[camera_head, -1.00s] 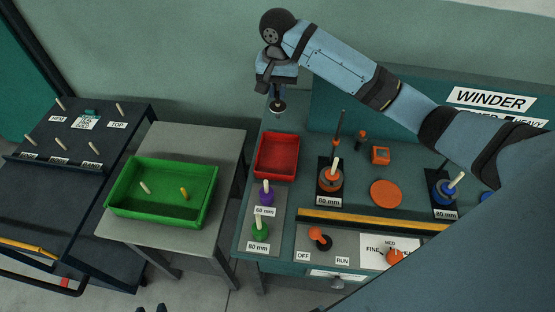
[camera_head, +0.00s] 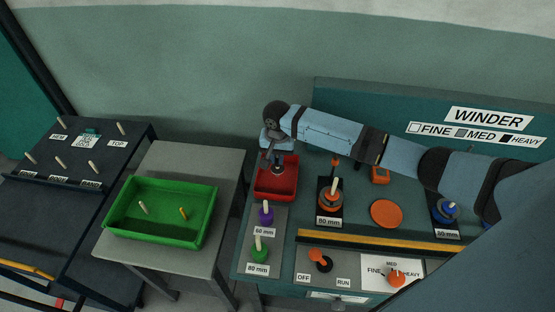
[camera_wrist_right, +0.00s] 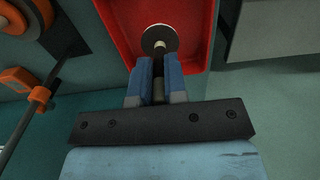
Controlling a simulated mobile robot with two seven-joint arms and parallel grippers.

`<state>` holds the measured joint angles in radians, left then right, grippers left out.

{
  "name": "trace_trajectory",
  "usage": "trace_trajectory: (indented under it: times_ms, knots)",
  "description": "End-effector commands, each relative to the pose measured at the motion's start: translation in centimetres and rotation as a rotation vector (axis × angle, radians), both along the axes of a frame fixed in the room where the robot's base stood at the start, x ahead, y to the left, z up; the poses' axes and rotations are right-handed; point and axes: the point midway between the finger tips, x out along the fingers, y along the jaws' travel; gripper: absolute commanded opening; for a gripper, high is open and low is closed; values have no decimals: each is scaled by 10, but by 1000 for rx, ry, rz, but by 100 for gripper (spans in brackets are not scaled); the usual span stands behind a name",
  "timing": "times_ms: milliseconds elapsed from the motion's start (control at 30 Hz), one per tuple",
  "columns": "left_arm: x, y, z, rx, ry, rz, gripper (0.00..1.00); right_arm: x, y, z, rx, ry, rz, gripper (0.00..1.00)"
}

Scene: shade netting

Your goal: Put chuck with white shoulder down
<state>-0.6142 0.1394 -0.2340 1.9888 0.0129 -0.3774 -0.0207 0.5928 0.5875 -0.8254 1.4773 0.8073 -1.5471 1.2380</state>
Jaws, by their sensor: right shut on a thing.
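My right gripper (camera_head: 277,163) is over the red tray (camera_head: 262,192) at the back left of the winder bench. In the right wrist view, its blue fingers (camera_wrist_right: 158,66) are shut on the peg of the chuck (camera_wrist_right: 160,38). I cannot tell whether the disc touches the floor. In the head view the arm and gripper hide most of the chuck. My left gripper is not in view.
A purple chuck (camera_head: 266,214) and a green chuck (camera_head: 258,252) stand just in front of the red tray. An orange chuck (camera_head: 330,203) stands to its right. A green tray (camera_head: 160,236) with two pegs sits on the grey table (camera_head: 225,160) to the left.

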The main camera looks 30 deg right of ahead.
Motion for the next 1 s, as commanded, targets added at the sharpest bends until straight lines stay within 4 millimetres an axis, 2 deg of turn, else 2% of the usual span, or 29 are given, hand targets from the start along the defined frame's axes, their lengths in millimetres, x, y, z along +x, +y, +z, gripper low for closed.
trace_trajectory:
  times_ms: [100, 300, 333, 400, 433, 767, 867, 1000]
  knots:
    - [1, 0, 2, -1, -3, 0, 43, 0, 0, -15, 0, 1, 0, 0]
    - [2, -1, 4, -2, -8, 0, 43, 0, 0, -16, -1, 1, 1, 0]
    - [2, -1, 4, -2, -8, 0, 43, 0, 0, -16, -1, 1, 1, 17]
    - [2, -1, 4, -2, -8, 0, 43, 0, 0, -16, -1, 1, 1, 33]
    - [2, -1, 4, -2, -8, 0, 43, 0, 0, -16, -1, 1, 1, 38]
    - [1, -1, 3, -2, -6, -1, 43, 0, 0, -12, -1, -1, 1, 38]
    - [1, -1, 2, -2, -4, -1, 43, 1, 0, 0, 0, -3, 1, 38]
    - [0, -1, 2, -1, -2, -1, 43, 1, 0, 27, 0, -5, 2, 38]
